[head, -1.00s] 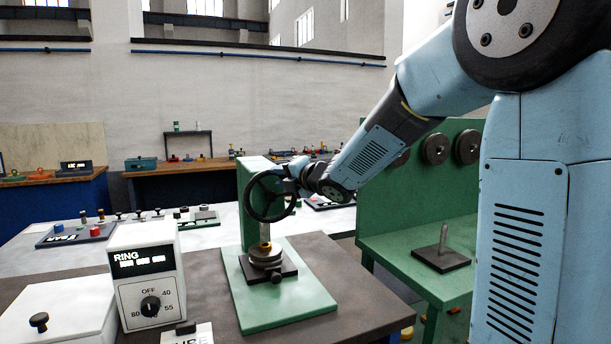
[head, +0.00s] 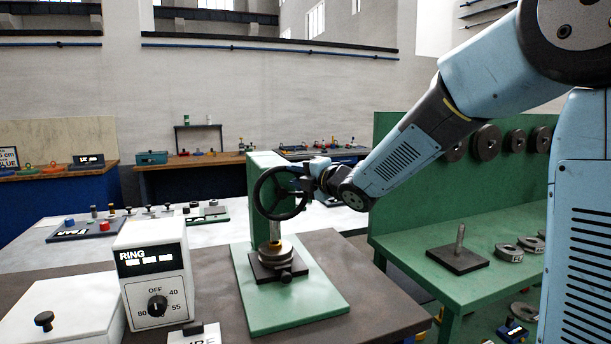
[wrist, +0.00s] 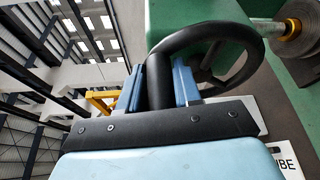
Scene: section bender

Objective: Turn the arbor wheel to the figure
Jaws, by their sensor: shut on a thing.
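The black arbor wheel (head: 258,193) stands upright on the side of the green press column (head: 262,161), above the green base plate (head: 295,308). My gripper (head: 305,182) is at the right side of the wheel. In the wrist view, the blue fingers of my gripper (wrist: 158,88) are shut on a black bar of the wheel (wrist: 215,35), one finger on each side. Under the wheel a vertical shaft reaches down to a round metal stack (head: 271,254) on a dark block. The white RING box (head: 151,275) has a lit display, too small to read, and a black dial.
A white box with a black knob (head: 44,321) stands at the front left. A green bench (head: 410,250) on the right holds a dark block with a peg (head: 458,256) and rings. The brown table right of the base plate is clear.

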